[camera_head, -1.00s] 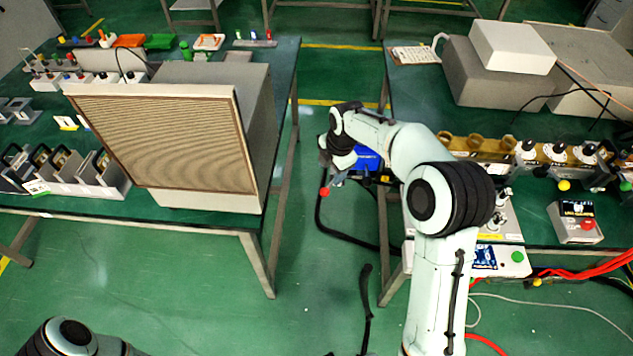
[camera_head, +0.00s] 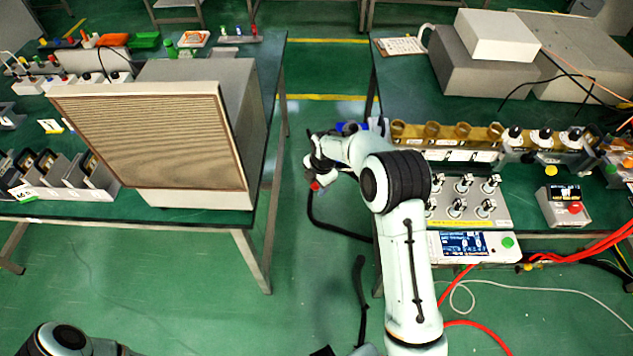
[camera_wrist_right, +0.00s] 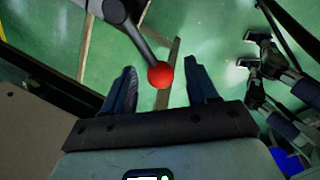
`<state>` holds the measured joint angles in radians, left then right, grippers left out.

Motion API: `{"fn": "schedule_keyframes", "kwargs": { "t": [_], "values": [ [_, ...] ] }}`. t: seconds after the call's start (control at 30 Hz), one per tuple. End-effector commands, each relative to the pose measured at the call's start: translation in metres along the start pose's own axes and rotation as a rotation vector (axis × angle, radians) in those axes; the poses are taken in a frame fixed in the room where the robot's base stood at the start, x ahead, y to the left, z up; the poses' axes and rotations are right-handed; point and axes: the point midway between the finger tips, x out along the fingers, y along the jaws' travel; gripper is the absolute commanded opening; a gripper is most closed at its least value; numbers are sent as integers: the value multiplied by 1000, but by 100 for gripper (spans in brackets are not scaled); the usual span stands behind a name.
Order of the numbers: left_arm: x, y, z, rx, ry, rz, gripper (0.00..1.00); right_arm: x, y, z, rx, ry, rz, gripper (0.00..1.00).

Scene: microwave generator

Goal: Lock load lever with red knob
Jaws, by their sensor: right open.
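The red knob (camera_head: 315,186) shows in the head view in the gap between the two tables, at the end of my right arm. In the right wrist view the red knob (camera_wrist_right: 160,75) sits on the end of a dark grey load lever (camera_wrist_right: 143,40), which comes in from the top. My right gripper (camera_wrist_right: 161,82) is open, with one finger on each side of the knob. Gaps show between the knob and both fingers, so it is not gripped. In the head view my right gripper (camera_head: 317,178) is small and partly hidden by its wrist. My left gripper is out of view.
A large grey box with a ribbed front (camera_head: 150,140) stands on the left table. The right table holds a panel of metal switches (camera_head: 465,205), a white display unit (camera_head: 470,246) and a red-button box (camera_head: 565,207). Cables lie on the floor. Green floor between the tables is mostly free.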

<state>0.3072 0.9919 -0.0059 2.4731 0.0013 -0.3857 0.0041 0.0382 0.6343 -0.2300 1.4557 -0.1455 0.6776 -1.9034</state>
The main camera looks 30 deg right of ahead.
Motion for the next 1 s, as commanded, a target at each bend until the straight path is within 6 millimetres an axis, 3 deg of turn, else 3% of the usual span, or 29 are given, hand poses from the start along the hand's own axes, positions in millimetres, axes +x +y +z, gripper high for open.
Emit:
{"fn": "schedule_keyframes", "kwargs": {
  "t": [0.23, 0.4, 0.43, 0.77, 1.0],
  "values": [
    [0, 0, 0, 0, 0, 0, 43, 1, 0, 0, 0, 0, 0, 58],
    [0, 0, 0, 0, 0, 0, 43, 0, 0, 0, 0, 0, 0, 3],
    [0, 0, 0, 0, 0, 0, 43, 0, 0, 0, 0, 0, 0, 0],
    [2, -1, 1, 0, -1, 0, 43, 0, -3, 2, -32, 6, 0, 0],
    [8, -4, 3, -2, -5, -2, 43, -1, -12, 7, -154, 31, 0, 0]
  ]
}}
